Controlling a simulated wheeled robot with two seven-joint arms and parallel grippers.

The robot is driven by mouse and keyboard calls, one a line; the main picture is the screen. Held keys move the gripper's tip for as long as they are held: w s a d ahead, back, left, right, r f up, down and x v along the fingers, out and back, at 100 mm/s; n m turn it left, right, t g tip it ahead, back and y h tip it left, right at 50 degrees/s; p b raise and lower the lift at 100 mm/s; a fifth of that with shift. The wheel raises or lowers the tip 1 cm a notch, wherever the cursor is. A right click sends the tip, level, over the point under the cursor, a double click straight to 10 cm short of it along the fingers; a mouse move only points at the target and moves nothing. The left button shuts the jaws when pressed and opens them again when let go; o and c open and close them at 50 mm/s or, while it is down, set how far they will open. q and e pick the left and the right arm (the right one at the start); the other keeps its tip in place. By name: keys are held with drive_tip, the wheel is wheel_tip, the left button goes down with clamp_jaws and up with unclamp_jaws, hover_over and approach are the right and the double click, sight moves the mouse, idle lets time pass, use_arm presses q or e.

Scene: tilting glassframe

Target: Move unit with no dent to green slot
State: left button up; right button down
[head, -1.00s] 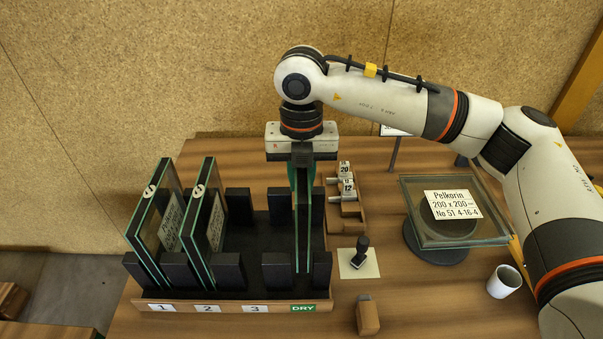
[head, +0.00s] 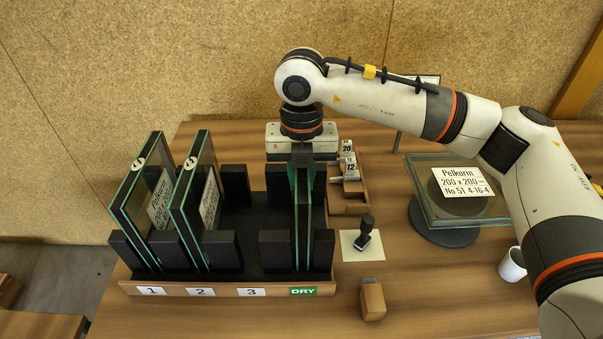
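A black rack (head: 236,290) has slots labelled 1, 2, 3 and a green DRY label (head: 303,292). Two framed glass units lean in it at the left: one (head: 134,203) at slot 1 and one (head: 184,206) at slot 2. Both carry a round white mark and a paper label. A third unit (head: 303,225) stands upright, seen edge-on, in line with the green DRY label. My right gripper (head: 302,166) points down at its top edge, with its fingers closed around it. The fingertips are partly hidden. No dent can be made out. My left gripper is out of view.
A glass plate labelled Pelkorin (head: 462,185) rests on a round stand at the right. A stamp (head: 365,232), a wooden block (head: 372,298), number tags (head: 348,160) and a white cup (head: 512,264) stand right of the rack. Slot 3 looks empty.

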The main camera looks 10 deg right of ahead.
drive_tip(key=shift+f+b, duration=0.2)
drive_tip(key=shift+b, duration=0.15)
idle(0.5)
drive_tip(key=c, duration=1.2)
unclamp_jaws()
drive_tip(key=shift+o, duration=0.2)
drive_tip(key=shift+f, duration=0.15)
